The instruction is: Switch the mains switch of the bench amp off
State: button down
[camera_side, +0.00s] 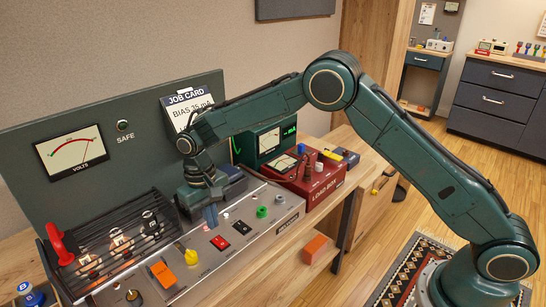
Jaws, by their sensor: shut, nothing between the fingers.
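The bench amp (262,238) is a long grey chassis on the wooden bench, with a black wire cage over its tubes at the left. The labels are too small to read, so I cannot tell which one is the mains switch. My gripper (211,217) is shut and empty, pointing down just above and behind the red rocker, apparently apart from it.
A red load box (318,182) stands right of the amp, with a green instrument (277,138) behind. A green back panel with a volts meter (72,148) and a job card (188,106) rises behind. A red handle (58,243) sticks up at the cage's left end.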

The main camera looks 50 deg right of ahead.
aim_at(224, 243)
notch_tip(224, 243, up, 9)
jog(key=w, duration=0.1)
dwell(0.3)
jog(key=shift+s+d, duration=0.1)
jog(key=shift+s+d+r, duration=0.15)
jog(key=shift+s+d, duration=0.15)
jog(key=shift+s, duration=0.25)
dwell(0.4)
jog(key=f, duration=0.4)
jog(key=s+f, duration=0.1)
jog(key=f, duration=0.9)
jog(key=shift+s, duration=0.35)
jog(key=shift+s+f, duration=0.15)
jog(key=shift+f, duration=0.2)
